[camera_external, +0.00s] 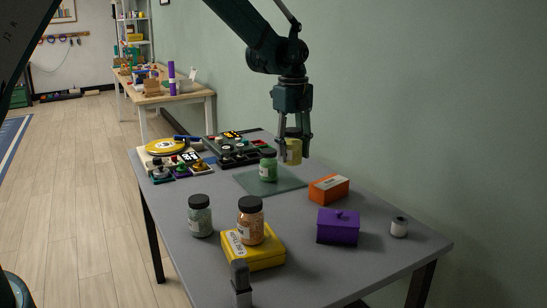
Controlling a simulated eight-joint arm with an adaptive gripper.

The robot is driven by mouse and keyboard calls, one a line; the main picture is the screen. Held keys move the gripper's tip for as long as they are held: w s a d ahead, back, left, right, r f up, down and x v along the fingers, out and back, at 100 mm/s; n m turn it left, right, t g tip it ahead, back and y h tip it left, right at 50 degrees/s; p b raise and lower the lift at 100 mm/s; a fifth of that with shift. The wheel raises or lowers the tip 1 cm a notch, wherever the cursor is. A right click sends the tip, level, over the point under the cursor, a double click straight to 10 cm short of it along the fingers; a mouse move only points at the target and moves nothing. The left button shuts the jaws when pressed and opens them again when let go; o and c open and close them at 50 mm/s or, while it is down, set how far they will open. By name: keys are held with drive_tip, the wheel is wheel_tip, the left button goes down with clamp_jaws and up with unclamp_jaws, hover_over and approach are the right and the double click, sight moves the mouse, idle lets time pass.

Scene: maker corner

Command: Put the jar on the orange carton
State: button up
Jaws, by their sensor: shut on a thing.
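My gripper (294,152) points down over the back part of the table and is shut on a yellow jar (292,151) with a dark lid. The jar is upright between the fingers and appears to be held above the table. The orange carton (328,189) lies on the table in front and to the right of the held jar, apart from it. The carton has a pale label, and its top is bare.
A green jar (268,168) stands on a translucent mat (250,183) close beside my gripper. A pale green jar (200,218) and a yellow box (262,258) bearing an orange jar (250,222) are in front. A purple box (338,228) and white spool (398,228) stand right.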

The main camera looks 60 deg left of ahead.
wheel_tip(320, 180, up, 3)
drive_tip(key=p, duration=0.3)
hover_over(329, 181)
drive_tip(key=shift+w, duration=0.15)
drive_tip(key=shift+f+b, duration=0.35)
drive_tip(key=shift+f, duration=2.75)
drive_tip(key=shift+f, duration=0.1)
drive_tip(key=shift+f, duration=1.8)
drive_tip(key=shift+f, duration=0.1)
drive_tip(key=o, duration=1.1)
